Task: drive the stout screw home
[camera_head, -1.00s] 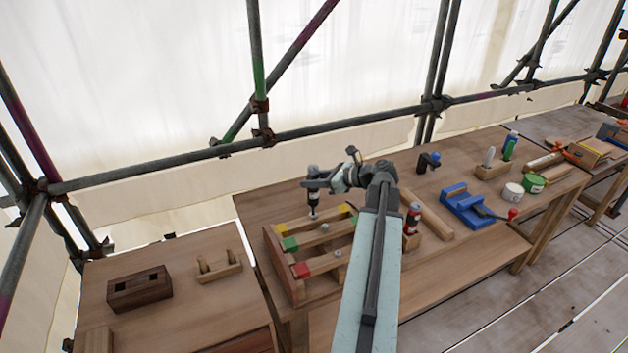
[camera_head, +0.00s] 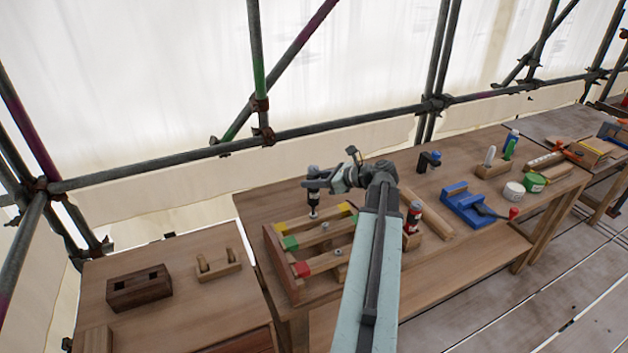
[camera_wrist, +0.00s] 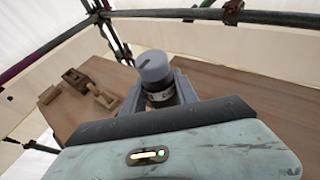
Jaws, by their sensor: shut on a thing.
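My gripper (camera_head: 315,184) is shut on an upright dark screwdriver (camera_head: 313,197) with a grey cap; the cap and dark body (camera_wrist: 157,80) also show in the wrist view. The driver's lower end is over the far rail, the one with yellow ends (camera_head: 290,223), at a pale screw head (camera_head: 313,215). I cannot tell whether the tip sits in the screw. Two other screw heads show, on the green-ended rail (camera_head: 325,226) and on the red-ended rail (camera_head: 338,252). The rails lie in a wooden frame (camera_head: 278,262).
A red and black bottle-like tool (camera_head: 412,217) stands right of the frame. A dark slotted block (camera_head: 139,288) sits on the left table. Scaffold poles run behind the bench.

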